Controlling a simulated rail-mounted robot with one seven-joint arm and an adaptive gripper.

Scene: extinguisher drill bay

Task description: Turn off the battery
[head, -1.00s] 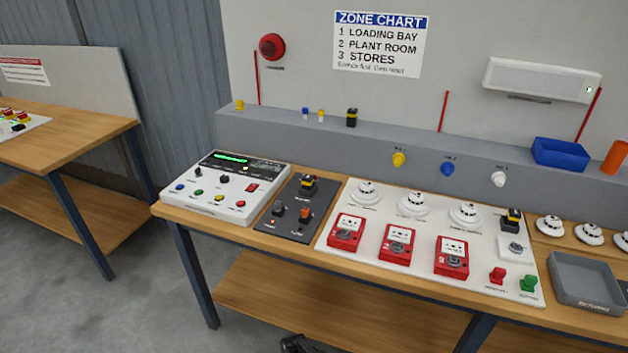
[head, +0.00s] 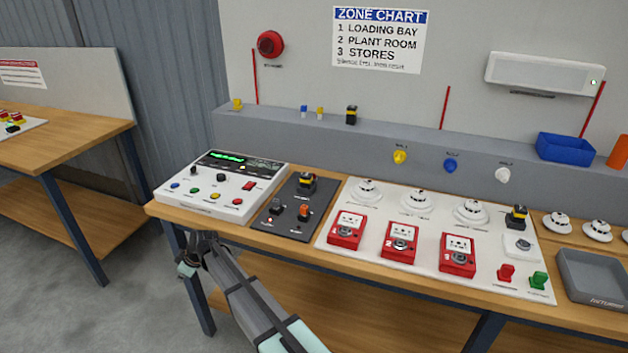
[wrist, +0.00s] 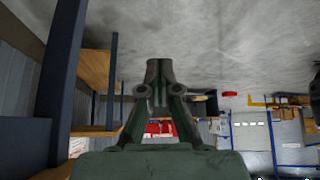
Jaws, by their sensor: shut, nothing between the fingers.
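A dark panel (head: 289,223) lies on the bench between the white control panel and the white detector board. It carries a black knob (head: 275,206) at left, an orange-topped switch (head: 304,212) at right and a black-and-yellow part (head: 306,183) at the back. Its labels are too small to read, so I cannot tell which one is the battery switch. My gripper (head: 187,266) is in front of the bench, below its front edge and left of the dark panel, apart from all controls. In the wrist view its fingers (wrist: 153,68) are together and empty.
The white control panel (head: 220,187) with several buttons stands left of the dark panel. Red call points (head: 346,230) and white detectors (head: 416,201) are on the board to the right. The bench front edge (head: 250,238) and a bench leg (head: 200,295) are close to my arm.

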